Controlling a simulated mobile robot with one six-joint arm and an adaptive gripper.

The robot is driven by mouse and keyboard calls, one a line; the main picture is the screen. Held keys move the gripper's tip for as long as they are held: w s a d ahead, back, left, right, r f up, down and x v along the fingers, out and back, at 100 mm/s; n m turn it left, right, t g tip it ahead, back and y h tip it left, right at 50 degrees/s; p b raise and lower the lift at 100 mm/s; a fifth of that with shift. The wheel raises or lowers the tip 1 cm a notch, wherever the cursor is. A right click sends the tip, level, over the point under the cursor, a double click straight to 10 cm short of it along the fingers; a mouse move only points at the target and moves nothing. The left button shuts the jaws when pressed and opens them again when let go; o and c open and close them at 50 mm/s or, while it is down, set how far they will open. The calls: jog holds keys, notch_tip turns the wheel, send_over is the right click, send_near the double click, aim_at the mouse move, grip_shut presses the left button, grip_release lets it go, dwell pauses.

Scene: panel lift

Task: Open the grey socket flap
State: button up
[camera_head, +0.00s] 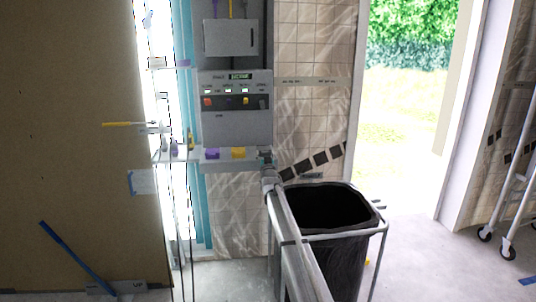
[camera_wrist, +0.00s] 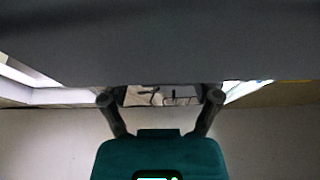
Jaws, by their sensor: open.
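A light grey panel (camera_head: 235,125) stands on the wall in the head view. Along its lower ledge sit a purple flap (camera_head: 211,154) and a yellow flap (camera_head: 238,153). My gripper (camera_head: 266,158) is at the right end of this row, at the panel's lower right corner. The grey flap cannot be made out clearly there; my gripper seems to cover its place. In the wrist view my gripper (camera_wrist: 160,97) is open, its two fingers spread beside a wide dark grey surface (camera_wrist: 160,45). Nothing shows held between them. Whether the fingertips touch that surface I cannot tell.
A black bin (camera_head: 325,208) in a metal frame stands below my arm at the right. A grey box (camera_head: 231,38) hangs above the panel. A brown board (camera_head: 80,150) and thin shelves (camera_head: 172,63) are at the left. A doorway (camera_head: 405,120) is at the right.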

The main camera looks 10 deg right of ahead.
grip_shut()
jog(key=shift+d, duration=0.5)
jog(key=shift+a+r, duration=0.15)
jog(key=shift+a, duration=0.2)
